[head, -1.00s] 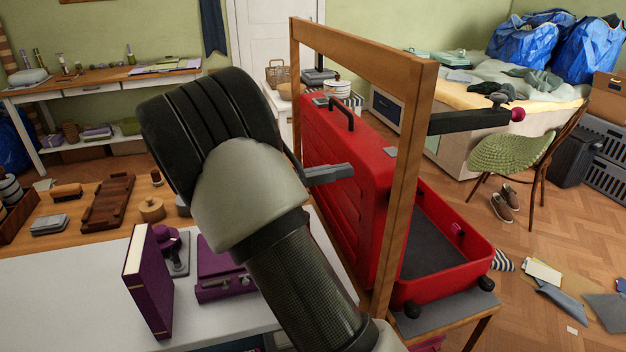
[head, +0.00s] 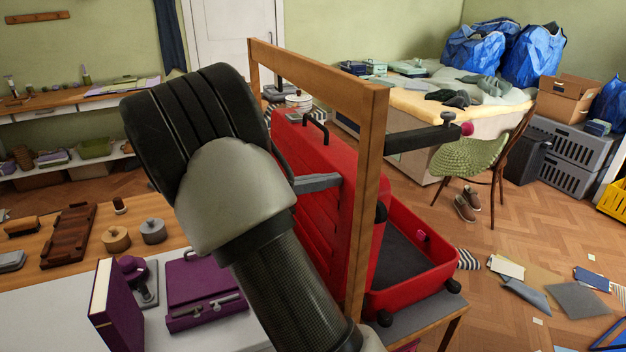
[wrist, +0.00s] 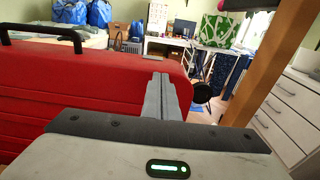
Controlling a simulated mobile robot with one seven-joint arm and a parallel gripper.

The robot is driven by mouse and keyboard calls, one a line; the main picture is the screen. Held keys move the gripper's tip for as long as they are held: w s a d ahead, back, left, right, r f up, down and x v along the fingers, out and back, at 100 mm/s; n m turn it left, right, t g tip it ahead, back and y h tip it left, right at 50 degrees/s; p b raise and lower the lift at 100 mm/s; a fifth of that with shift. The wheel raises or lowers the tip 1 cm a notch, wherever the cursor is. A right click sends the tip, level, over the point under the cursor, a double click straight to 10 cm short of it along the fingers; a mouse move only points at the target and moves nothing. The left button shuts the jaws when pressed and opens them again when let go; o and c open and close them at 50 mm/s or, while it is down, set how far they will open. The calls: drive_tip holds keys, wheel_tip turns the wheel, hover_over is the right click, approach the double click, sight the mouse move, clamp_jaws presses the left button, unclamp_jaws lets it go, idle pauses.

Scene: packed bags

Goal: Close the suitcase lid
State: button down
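The red suitcase stands open on a small grey-topped stand. Its lid (head: 325,205) is raised nearly upright, with a black handle on its upper edge. Its base (head: 450,260) lies flat to the right, with a dark interior and a pink catch. My gripper (head: 325,182) is beside the outer face of the lid, its fingers pointing right. In the wrist view, the grey fingers (wrist: 161,95) are together with nothing between them. The red lid (wrist: 90,92) spans the left, its rounded end near the fingertips. I cannot tell whether they touch it.
A wooden frame (head: 372,190) rises in front of the suitcase, with a black bar (head: 420,139) and pink knob at its right. A white table at lower left holds a purple book (head: 117,310) and purple case (head: 203,290). Papers and shoes lie on the floor at right.

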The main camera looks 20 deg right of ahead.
sight(351, 173)
drive_tip(key=shift+y, duration=0.8)
drive_tip(key=d+p, duration=0.1)
drive_tip(key=d, duration=0.1)
drive_tip(key=d+r, duration=0.1)
drive_tip(key=d+r+p, duration=0.1)
drive_tip(key=d, duration=0.1)
drive_tip(key=shift+s+d+r+p, duration=0.15)
drive_tip(key=shift+d+p, duration=0.15)
drive_tip(key=shift+d, duration=0.05)
drive_tip(key=x, duration=0.5)
drive_tip(key=p+x, duration=0.1)
drive_tip(key=x, duration=0.1)
drive_tip(key=shift+d+r, duration=0.35)
drive_tip(key=shift+d, duration=0.05)
drive_tip(key=shift+a, duration=0.15)
drive_tip(key=p+v, duration=0.1)
drive_tip(key=v, duration=1.6)
drive_tip(key=shift+r, duration=0.25)
drive_tip(key=shift+a, duration=0.1)
